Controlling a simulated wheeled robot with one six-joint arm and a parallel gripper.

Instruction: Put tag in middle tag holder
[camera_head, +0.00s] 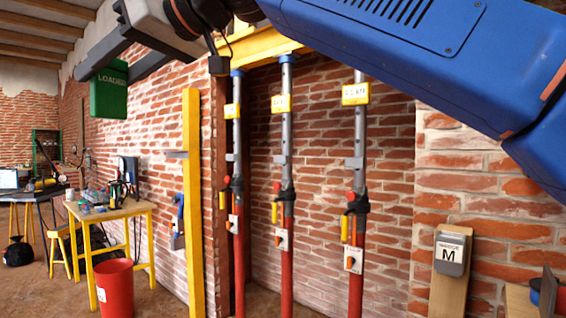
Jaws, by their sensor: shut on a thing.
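Three upright props with grey tops and red lower tubes stand in the wall recess: left (238,270), middle (287,275) and right (356,285). Each bears a yellow label plate near its top; the middle one (281,104) is partly legible. Lower down, each has a small pale plate, the middle one (282,239) included. I cannot tell which part is the tag holder.
A yellow upright post (192,200) stands left of the props. A yellow-legged table (125,211) with small items and a red bucket (114,288) are at the left. My blue arm crosses the upper right.

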